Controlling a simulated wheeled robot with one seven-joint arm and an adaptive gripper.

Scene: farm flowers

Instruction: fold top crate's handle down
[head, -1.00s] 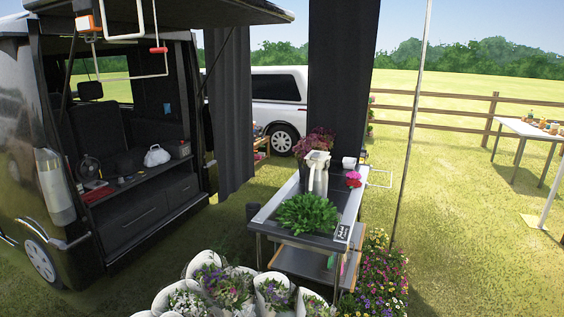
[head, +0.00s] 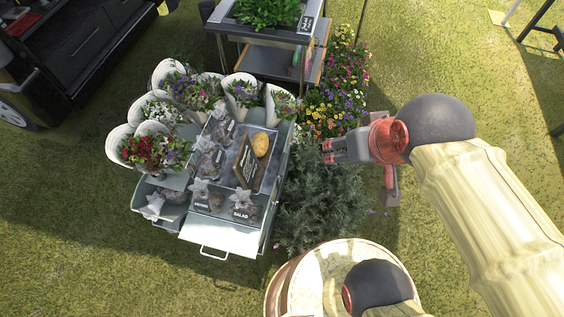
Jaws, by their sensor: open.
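A pale grey-green metal crate stand (head: 240,240) stands left of centre in the head view, with white-wrapped bouquets and bagged goods on it. A thin wire handle (head: 213,254) sticks out from its near front edge. I cannot tell for sure which crate level this handle belongs to. My gripper (head: 326,151) is open and empty, with its two fingers pointing left. It is right of the stand, over the edge of the green shrub, well apart from the handle.
A dense green shrub (head: 318,200) stands along the stand's right side. Colourful flowers (head: 335,90) grow behind it. A black sign (head: 248,165) leans on the stand. A table (head: 262,62) with a plant is at the back.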

